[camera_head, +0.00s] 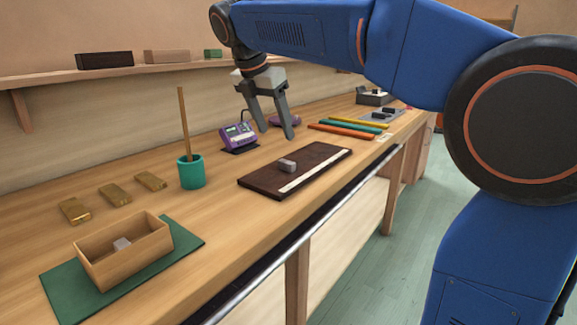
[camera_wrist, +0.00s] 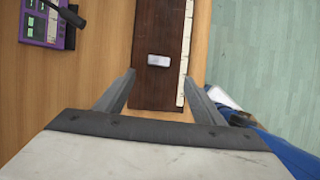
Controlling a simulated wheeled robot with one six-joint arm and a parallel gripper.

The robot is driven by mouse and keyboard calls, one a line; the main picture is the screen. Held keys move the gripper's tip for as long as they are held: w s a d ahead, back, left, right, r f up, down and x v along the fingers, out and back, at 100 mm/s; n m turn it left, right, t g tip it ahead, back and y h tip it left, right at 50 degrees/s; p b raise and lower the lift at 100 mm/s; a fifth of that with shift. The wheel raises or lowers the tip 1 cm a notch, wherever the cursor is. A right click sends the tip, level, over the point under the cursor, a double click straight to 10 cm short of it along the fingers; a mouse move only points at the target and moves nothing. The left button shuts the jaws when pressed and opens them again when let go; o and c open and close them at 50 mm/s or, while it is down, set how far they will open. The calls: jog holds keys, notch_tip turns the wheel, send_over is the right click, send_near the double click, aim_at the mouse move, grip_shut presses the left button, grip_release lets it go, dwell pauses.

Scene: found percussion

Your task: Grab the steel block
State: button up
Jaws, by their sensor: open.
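A small grey steel-looking block (camera_head: 287,165) lies on a dark brown board (camera_head: 262,182) with a pale strip along one edge. In the wrist view the block (camera_wrist: 159,60) lies on the board (camera_wrist: 158,95), ahead of and between the fingers. My gripper (camera_head: 273,135) is open and empty, above the bench and behind the board in the head view. Its two fingers also show in the wrist view (camera_wrist: 160,90).
The box stands on a green mat (camera_head: 72,292). Several brass bars (camera_head: 115,194) and a teal cup (camera_head: 191,172) with a stick are at left. A purple device (camera_head: 238,136) stands behind the board. Coloured bars (camera_head: 341,130) lie beyond it. The bench's front edge is close.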

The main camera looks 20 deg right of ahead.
send_over(286, 161)
jog(key=s+a, duration=0.2)
notch_tip(286, 161, down, 6)
jog(key=shift+a, duration=0.1)
jog(key=shift+x, duration=2.55)
jog(key=shift+w, duration=0.2)
jog(key=c, duration=1.3)
jog(key=shift+r, duration=0.15)
